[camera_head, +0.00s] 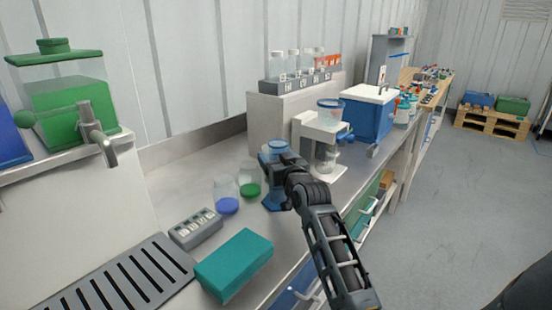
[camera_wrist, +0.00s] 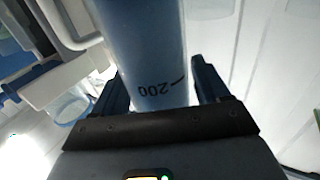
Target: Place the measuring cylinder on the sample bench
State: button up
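The measuring cylinder is a clear vessel with a blue rim (camera_head: 273,147) and a blue foot (camera_head: 275,200). My gripper (camera_head: 284,172) is at its middle and hides part of it. No label shows which surface is the sample bench; a wooden-topped bench (camera_head: 437,93) stands farther back.
A coffee-maker-like stand (camera_head: 305,130) and a blue box with white lid (camera_head: 368,112) stand just beyond. Two small jars with blue (camera_head: 227,206) and green (camera_head: 250,189) bottoms, a teal block (camera_head: 234,265) and a grey rack (camera_head: 195,228) lie nearer. The floor (camera_head: 450,200) at right is open.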

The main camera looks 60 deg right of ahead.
jog(key=shift+o, duration=0.6)
jog(key=shift+a+r, duration=0.1)
jog(key=shift+r, duration=0.05)
jog(key=b+v, duration=0.1)
jog(key=v, duration=1.1)
